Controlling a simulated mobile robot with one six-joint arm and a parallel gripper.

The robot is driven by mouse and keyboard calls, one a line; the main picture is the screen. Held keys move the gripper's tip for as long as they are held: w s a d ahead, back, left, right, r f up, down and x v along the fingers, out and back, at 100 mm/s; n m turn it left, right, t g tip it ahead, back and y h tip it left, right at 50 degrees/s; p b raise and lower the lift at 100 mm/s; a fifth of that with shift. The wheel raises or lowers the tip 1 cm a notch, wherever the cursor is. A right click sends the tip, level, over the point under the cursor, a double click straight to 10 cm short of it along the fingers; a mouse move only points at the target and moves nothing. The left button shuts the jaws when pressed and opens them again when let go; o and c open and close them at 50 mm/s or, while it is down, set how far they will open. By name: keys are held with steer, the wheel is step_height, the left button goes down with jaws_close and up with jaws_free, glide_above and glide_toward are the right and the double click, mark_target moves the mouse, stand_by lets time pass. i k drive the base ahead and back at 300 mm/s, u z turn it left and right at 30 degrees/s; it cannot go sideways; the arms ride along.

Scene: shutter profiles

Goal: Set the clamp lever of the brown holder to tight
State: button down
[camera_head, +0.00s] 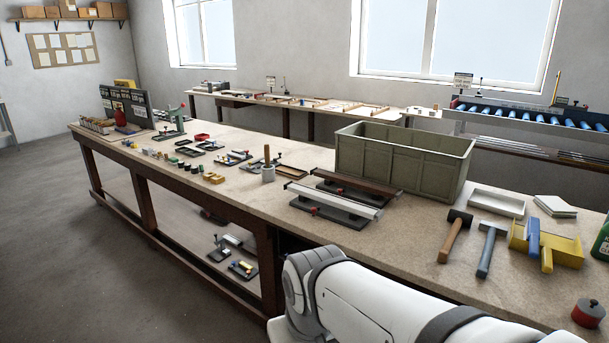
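A holder with a long brown profile (362,187) lies on the workbench, just behind a similar holder with a white profile (335,199). Both have dark bases. A small red part (340,190) shows at the front of the brown holder, probably its clamp lever; it is too small to tell its setting. Another red part (314,210) sits at the front of the white holder. My gripper is out of view; only my white arm shows at the bottom, in front of the bench and apart from both holders.
A large grey-green crate (401,168) stands right behind the brown holder. To the right lie a mallet (455,236), a hammer (490,249) and a yellow tray (565,250). The bench front (390,248) is partly clear.

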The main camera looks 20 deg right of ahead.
mark_target(362, 192)
steer(key=z, duration=0.55)
steer(key=i, duration=1.4)
steer(key=z, duration=0.7)
